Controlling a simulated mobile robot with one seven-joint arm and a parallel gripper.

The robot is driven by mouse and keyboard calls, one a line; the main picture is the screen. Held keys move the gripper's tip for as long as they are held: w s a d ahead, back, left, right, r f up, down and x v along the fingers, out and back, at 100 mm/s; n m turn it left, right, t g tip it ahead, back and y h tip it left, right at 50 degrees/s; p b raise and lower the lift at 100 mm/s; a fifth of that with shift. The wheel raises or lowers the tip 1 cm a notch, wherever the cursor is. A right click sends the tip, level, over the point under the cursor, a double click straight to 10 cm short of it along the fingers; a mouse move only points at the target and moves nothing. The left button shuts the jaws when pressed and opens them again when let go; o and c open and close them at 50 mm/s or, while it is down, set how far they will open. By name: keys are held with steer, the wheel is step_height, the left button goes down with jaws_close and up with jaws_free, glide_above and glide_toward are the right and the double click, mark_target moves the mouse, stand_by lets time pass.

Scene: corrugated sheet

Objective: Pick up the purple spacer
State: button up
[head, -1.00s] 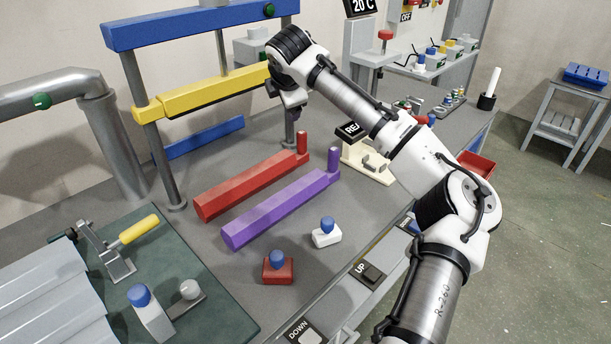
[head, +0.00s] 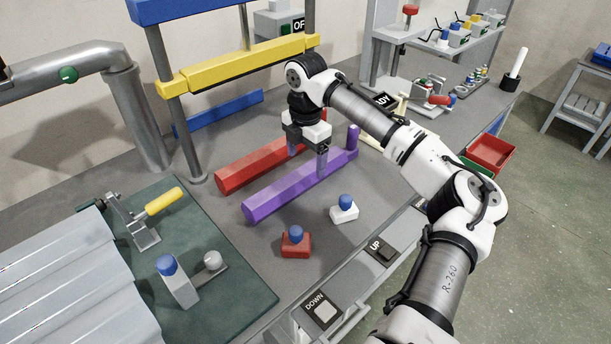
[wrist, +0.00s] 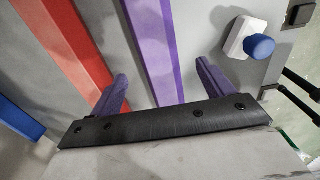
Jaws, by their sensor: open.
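The purple spacer (head: 275,200) is a long bar with a short upright post at its far right end. It lies on the grey bench beside the parallel red bar (head: 250,168). My gripper (head: 307,163) points down over the right half of the purple spacer, its jaws open and empty. In the wrist view, the purple spacer (wrist: 151,45) runs between the two spread fingers of my gripper (wrist: 160,88), and the left finger overlaps the red bar. The black gripper plate hides part of the spacer. I cannot tell how far the fingertips are above it.
A white block with a blue knob (head: 344,209) and a red one (head: 296,242) stand in front of the spacer. A yellow press beam (head: 240,65) spans behind the bars, with a blue bar (head: 218,112) beneath. Corrugated sheet (head: 60,275) lies at left.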

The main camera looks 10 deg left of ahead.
mark_target(305, 170)
steer(key=shift+f+p, duration=0.75)
steer(key=shift+f, duration=2.05)
steer(key=shift+c, duration=0.3)
steer(key=c, duration=1.2)
steer(key=shift+c, duration=0.5)
steer(key=shift+r, duration=0.15)
